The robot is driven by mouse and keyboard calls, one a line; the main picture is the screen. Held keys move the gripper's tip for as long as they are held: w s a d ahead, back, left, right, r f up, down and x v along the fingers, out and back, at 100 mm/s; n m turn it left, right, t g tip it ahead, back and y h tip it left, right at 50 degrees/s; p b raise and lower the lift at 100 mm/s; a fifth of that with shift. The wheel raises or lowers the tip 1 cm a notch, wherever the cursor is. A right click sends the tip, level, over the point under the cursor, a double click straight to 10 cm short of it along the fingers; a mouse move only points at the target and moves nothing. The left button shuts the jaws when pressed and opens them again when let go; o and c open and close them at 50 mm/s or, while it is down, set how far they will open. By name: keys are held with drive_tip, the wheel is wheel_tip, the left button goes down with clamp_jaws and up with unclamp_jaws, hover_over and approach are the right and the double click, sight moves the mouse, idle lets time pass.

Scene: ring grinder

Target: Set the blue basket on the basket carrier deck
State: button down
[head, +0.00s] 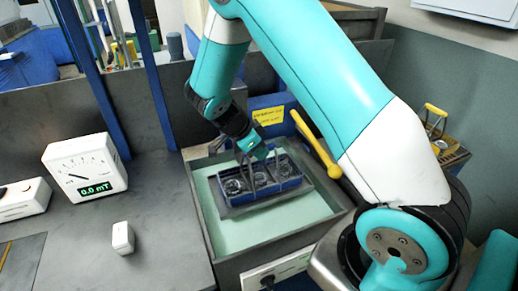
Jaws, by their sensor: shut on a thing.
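The blue basket (292,183) is in the middle of the head view, with several shiny metal rings inside and a grey bail handle rising over it. My gripper (258,158) is above the basket, pointing down, and is shut on the basket's handle. The basket looks about level. A grey plate, which looks like the basket carrier deck (232,211), shows along the front and left of the basket. I cannot tell whether the basket touches this plate or hangs just above it. The fingertips are small and partly merge with the handle.
A grey-walled tank (206,234) with pale green liquid (262,228) surrounds the deck. A yellow lever (316,145) slants close to the right. A yellow label (268,116) is behind. A gauge (86,168) reading 0.0 mT and a small white box (122,238) stand on the left bench.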

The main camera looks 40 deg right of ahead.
drive_tip(key=c, duration=1.1)
unclamp_jaws()
drive_tip(key=shift+o, duration=0.2)
drive_tip(key=shift+w+a+r, duration=0.1)
drive_tip(key=shift+a+r, duration=0.1)
drive_tip(key=shift+r, duration=0.1)
drive_tip(key=b+v, duration=0.3)
drive_tip(key=v, duration=0.8)
drive_tip(key=s+a+r+n+y, duration=0.2)
drive_tip(key=s+a+n, duration=0.3)
drive_tip(key=s+n, duration=0.3)
drive_tip(key=s+a+r+n+t+y, duration=0.1)
drive_tip(key=s+a+r+n+y, duration=0.1)
drive_tip(key=s+a+n+y, duration=0.3)
drive_tip(key=s+a+r+n+y, duration=0.3)
drive_tip(key=s+a+n, duration=0.3)
drive_tip(key=s+n, duration=0.5)
drive_tip(key=n, duration=0.4)
drive_tip(key=shift+t+y, duration=0.3)
drive_tip(key=shift+t, duration=0.1)
drive_tip(key=shift+a, duration=0.15)
